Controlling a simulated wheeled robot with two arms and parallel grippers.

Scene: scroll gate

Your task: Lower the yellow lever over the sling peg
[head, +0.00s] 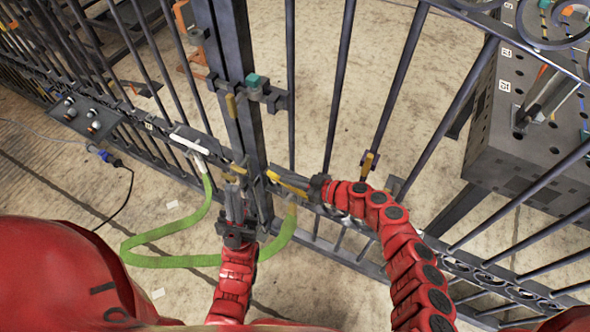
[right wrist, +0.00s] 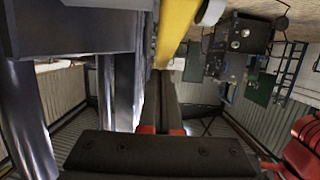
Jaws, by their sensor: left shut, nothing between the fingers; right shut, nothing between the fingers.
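The yellow lever (head: 287,183) is a short bar beside the gate's dark upright post (head: 232,60) in the head view; a yellow bar (right wrist: 178,32) also crosses the top of the right wrist view. A green sling (head: 165,261) hangs in a loop, its right end (head: 291,216) below the yellow lever. I cannot clearly make out its peg. My right gripper (head: 309,187) is shut and empty, its tips close to the lever's right end; contact is unclear. My left gripper (head: 235,196) is shut and empty, pointing up at the post's lower part.
Dark gate bars (head: 338,85) run across the view. A white handle (head: 189,144) sits at the sling's left end. A small control box (head: 88,117) is fixed at the left. A perforated grey block (head: 530,120) stands behind the bars at the right. Bare floor lies in front.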

